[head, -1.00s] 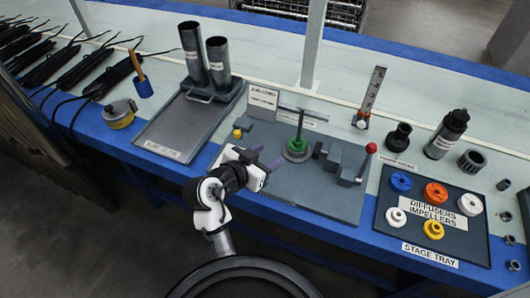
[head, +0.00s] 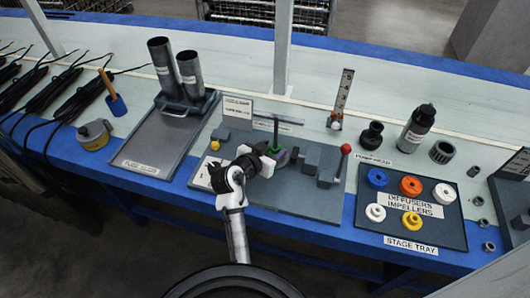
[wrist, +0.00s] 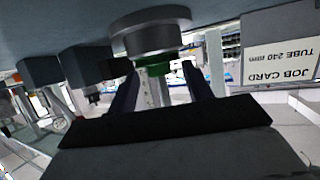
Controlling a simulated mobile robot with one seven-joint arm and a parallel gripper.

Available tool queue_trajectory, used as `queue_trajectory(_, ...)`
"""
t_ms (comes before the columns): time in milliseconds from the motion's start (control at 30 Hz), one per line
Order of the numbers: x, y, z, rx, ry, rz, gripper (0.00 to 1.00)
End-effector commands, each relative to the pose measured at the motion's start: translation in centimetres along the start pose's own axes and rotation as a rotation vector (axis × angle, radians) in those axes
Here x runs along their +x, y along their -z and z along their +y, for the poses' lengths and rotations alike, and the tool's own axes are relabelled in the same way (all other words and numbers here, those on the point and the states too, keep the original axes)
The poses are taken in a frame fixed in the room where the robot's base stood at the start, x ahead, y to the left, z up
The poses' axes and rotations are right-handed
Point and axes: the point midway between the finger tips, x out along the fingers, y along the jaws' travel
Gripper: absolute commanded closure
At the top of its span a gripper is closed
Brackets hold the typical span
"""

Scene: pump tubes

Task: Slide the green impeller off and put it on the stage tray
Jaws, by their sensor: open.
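The green impeller (head: 274,149) sits low on an upright shaft (head: 276,130) on the grey work plate (head: 300,199), partly hidden by my gripper (head: 270,156). In the wrist view, which looks upside down, the green impeller (wrist: 156,68) lies against a round grey collar (wrist: 150,32). My gripper (wrist: 160,76) is open there, with one dark finger on each side of the green part; I cannot tell whether they touch it. The stage tray (head: 372,228) is at the right and holds blue, orange, white and yellow round parts.
A red-knobbed lever (head: 346,149) and grey blocks (head: 308,154) stand right of the shaft. A job card (head: 238,107) stands behind it. Two tubes (head: 190,72) stand at the left.

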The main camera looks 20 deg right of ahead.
Motion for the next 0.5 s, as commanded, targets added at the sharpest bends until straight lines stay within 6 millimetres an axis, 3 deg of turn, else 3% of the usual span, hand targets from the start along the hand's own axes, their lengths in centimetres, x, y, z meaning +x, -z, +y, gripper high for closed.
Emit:
queue_trajectory(333,0.47,-0.04,0.01,0.0,0.0,-0.001,0.49)
queue_trajectory(500,0.45,-0.04,0.01,0.0,0.0,-0.001,0.7)
